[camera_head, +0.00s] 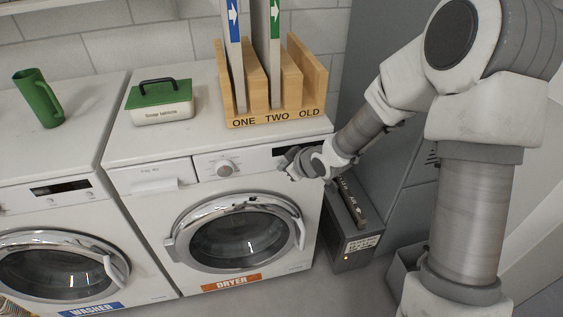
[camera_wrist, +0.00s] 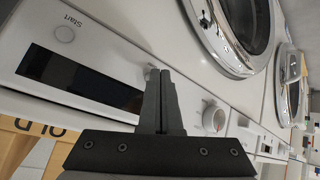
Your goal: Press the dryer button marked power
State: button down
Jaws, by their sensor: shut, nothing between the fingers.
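The white dryer (camera_head: 150,232) stands in the middle of the head view, with an orange DRYER label at its foot. Its front panel carries a round knob (camera_head: 226,168) and a dark display. My gripper (camera_head: 284,161) is shut and empty at the panel, right of the knob, covering part of it. In the wrist view my gripper (camera_wrist: 165,74) points at the panel between the display (camera_wrist: 75,80) and the knob (camera_wrist: 213,117). A small button (camera_wrist: 150,73) shows just beside the fingertips; contact cannot be told. Another button (camera_wrist: 65,34) is marked Start. No power marking is readable.
The washer (camera_head: 45,230) stands left of the dryer. A grey box (camera_head: 350,235) stands on the floor right of the dryer.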

jog(key=shift+w, duration=0.1)
dwell(0.3)
jog(key=shift+s+d, duration=0.1)
jog(key=shift+s, duration=0.5)
jog(key=s+d, duration=0.1)
jog(key=s, duration=0.4)
jog(key=shift+s+d+b, duration=0.3)
jog(key=shift+s+d, duration=0.05)
jog(key=shift+s, duration=0.05)
